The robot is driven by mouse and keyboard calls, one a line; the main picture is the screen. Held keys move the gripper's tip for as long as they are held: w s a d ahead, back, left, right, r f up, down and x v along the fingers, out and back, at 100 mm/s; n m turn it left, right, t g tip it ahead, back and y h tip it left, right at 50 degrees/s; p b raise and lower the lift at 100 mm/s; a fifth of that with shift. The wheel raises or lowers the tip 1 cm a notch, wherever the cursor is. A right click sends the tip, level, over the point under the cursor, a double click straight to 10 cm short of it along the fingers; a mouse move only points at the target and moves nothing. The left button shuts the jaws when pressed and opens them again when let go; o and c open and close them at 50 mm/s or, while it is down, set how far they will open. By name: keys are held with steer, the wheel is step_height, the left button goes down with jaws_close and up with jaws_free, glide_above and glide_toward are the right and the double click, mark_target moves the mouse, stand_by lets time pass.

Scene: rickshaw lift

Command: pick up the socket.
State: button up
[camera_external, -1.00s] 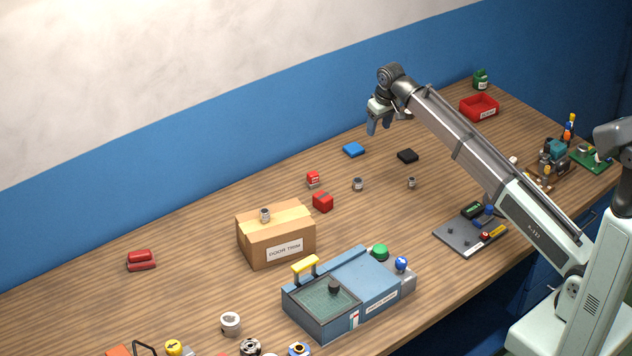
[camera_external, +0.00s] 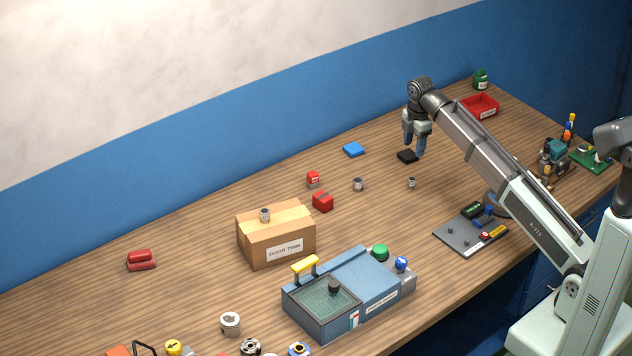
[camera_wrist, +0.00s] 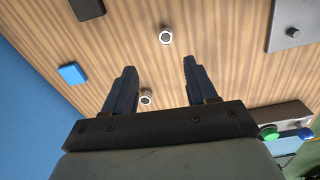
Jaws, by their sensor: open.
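Several small grey metal sockets are in view, and I cannot tell which one the task means. One small socket (camera_external: 411,183) stands on the bench in front of my gripper; the wrist view shows it (camera_wrist: 166,36) beyond the fingertips. A second socket (camera_external: 358,184) stands to its left; it shows between the fingers, near the left one, in the wrist view (camera_wrist: 146,97). A third socket (camera_external: 265,215) sits on the cardboard box (camera_external: 262,244). My gripper (camera_external: 414,151) is open and empty, pointing down above the bench, touching no socket.
A black block (camera_external: 407,156) lies close to my fingers. A blue block (camera_external: 354,149) and red blocks (camera_external: 323,202) lie leftward. A grey plate with parts (camera_external: 465,238) is at the front right. A larger metal cylinder (camera_external: 230,323) is at the front left.

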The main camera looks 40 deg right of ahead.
steer(key=n, duration=1)
glide_above(412, 178)
steer(key=shift+g, duration=0.3)
steer(key=f, duration=0.7)
steer(key=shift+s+a+f, duration=0.1)
steer(key=shift+s, duration=0.2)
steer(key=shift+w+f, duration=0.15)
steer(key=shift+f, duration=1.55)
steer(key=shift+w+f, duration=0.1)
steer(key=shift+f, duration=1.55)
steer(key=shift+c, duration=0.2)
jaws_close()
